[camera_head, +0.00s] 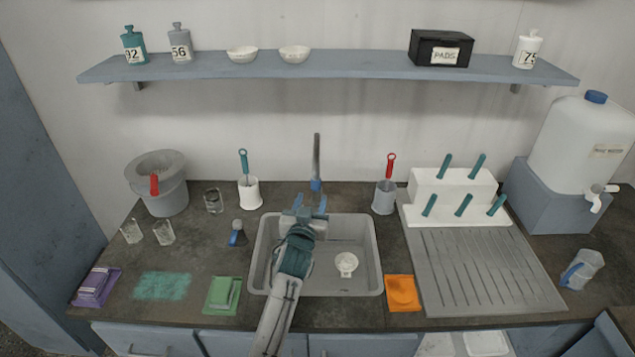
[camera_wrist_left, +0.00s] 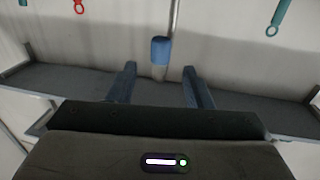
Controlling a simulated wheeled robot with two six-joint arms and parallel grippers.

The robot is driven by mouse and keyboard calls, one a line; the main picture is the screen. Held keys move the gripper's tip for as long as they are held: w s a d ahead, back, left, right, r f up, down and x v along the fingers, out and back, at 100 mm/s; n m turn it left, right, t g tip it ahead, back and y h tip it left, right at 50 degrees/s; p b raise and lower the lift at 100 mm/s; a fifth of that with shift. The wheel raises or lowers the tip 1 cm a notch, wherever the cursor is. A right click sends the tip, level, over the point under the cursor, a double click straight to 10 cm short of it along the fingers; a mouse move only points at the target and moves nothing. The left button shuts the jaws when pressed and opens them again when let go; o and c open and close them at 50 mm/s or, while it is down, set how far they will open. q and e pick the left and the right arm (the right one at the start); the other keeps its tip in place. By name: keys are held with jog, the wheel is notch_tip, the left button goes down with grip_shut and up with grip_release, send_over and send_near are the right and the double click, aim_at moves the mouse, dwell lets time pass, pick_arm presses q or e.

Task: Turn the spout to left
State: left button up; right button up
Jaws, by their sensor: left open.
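The spout (camera_head: 317,155) is a thin grey upright pipe at the back of the sink (camera_head: 376,255), with a blue end (camera_head: 316,185) low down. In the left wrist view the blue end (camera_wrist_left: 160,50) shows just beyond and between the fingertips, apart from them. My left gripper (camera_head: 310,203) is open and empty over the back of the sink, just in front of the spout; its two blue fingers also show in the left wrist view (camera_wrist_left: 159,70). The spout's base is hidden or hard to make out. My right gripper is not in view.
A white holder with a teal-handled brush (camera_head: 250,195) stands left of the spout, a grey holder with a red-handled brush (camera_head: 385,198) right. A small white strainer (camera_head: 346,263) lies in the sink. A drying rack (camera_head: 485,275) is on the right. A shelf (camera_head: 340,66) runs above.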

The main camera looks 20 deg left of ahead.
aim_at(315, 187)
pick_arm(q)
jog(key=w, duration=0.5)
jog(key=w+a, duration=0.1)
jog(key=w, duration=0.2)
jog(key=shift+w+p, duration=0.1)
jog(key=shift+p, duration=0.2)
jog(key=shift+f, duration=0.1)
jog(key=shift+a, duration=0.1)
grip_shut()
